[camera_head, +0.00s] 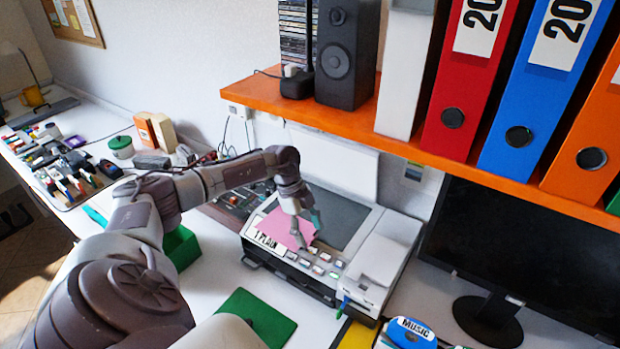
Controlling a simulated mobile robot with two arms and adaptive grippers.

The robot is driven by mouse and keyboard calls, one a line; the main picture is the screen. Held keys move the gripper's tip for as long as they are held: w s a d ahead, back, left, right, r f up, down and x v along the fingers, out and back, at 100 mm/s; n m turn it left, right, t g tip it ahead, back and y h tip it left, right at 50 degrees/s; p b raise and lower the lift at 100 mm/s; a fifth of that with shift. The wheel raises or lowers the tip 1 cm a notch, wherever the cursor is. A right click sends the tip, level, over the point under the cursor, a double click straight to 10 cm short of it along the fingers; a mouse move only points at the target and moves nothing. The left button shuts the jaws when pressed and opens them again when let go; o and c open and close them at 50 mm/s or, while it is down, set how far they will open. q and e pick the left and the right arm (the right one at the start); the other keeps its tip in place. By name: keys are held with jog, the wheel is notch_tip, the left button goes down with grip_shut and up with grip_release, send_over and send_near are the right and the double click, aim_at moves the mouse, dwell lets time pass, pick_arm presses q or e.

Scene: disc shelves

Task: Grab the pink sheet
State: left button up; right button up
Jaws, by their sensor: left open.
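The pink sheet (277,226) lies on the left part of the grey and white printer (372,283), next to the dark glass panel and behind a label reading "1 PLAIN". My left arm comes in from the left, and its gripper (305,237) points down at the right edge of the sheet. The left gripper is open and hides part of the sheet. I cannot tell whether its fingertips touch the sheet. My right gripper is not in view.
An orange shelf (350,122) with a speaker (346,55) and several binders hangs above the printer. A dark monitor (530,255) stands at right. Small items crowd the desk at far left.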

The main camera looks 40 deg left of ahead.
pick_arm(q)
jog(key=v, duration=1)
jog(key=shift+r, duration=0.3)
jog(key=shift+a, duration=0.15)
